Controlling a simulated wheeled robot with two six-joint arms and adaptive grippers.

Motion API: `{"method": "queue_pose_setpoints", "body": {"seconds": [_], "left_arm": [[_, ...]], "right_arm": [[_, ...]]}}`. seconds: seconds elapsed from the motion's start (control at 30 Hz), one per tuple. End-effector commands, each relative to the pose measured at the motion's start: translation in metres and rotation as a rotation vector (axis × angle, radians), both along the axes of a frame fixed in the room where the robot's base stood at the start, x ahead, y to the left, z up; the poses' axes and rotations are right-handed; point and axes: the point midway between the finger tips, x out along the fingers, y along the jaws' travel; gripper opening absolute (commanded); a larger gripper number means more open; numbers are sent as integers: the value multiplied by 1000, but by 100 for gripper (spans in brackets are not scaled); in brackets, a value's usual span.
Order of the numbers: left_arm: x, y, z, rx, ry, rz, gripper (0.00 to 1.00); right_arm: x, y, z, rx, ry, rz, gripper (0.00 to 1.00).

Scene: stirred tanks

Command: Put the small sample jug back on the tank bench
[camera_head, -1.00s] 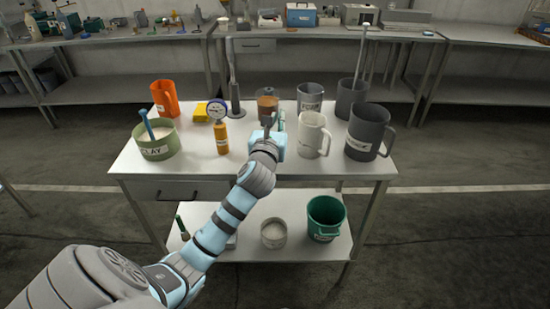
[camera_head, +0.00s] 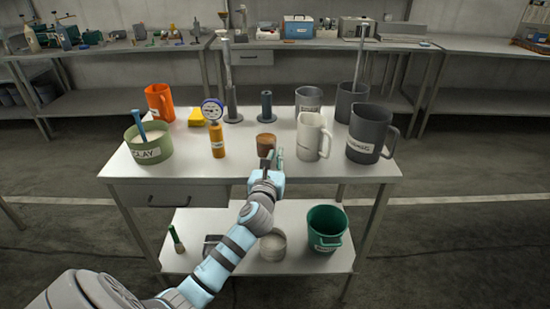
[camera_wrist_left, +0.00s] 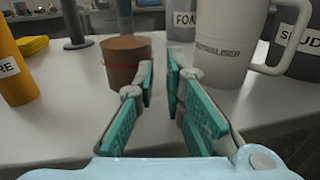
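The small sample jug, a brown round vessel (camera_head: 266,145), stands upright on the white tank bench (camera_head: 215,170), near the middle. It also shows in the left wrist view (camera_wrist_left: 125,62), with a thin reddish line round it. My left gripper (camera_head: 276,156) is at the jug's near right side. In the left wrist view its green-padded fingers (camera_wrist_left: 160,72) are apart, with bare bench top between them. The jug is beyond and left of the left finger, which covers its right edge. I cannot tell whether they touch. No handle shows clearly. My right gripper is out of view.
A pale jug (camera_head: 311,138) stands close right of my gripper, with a big dark jug (camera_head: 368,135) beyond. The bench front is clear.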

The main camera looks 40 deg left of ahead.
Motion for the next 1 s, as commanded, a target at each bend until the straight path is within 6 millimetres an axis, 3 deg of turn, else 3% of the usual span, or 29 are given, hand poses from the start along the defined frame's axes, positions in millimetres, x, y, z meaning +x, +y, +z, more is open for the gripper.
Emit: {"method": "queue_pose_setpoints", "body": {"seconds": [0.1, 0.47, 0.57, 0.83, 1.0], "left_arm": [[0, 0, 0, 0, 0, 0, 28], [-1, -1, 7, 1, 0, -1, 28], [-17, -9, 6, 1, 3, -2, 28], [-84, -41, 7, -1, 3, 1, 28], [-106, -52, 6, -1, 0, 0, 28]], "right_arm": [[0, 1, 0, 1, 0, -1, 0], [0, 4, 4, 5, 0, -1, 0], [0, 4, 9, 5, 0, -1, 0], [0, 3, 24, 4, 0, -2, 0], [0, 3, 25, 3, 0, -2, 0]]}}
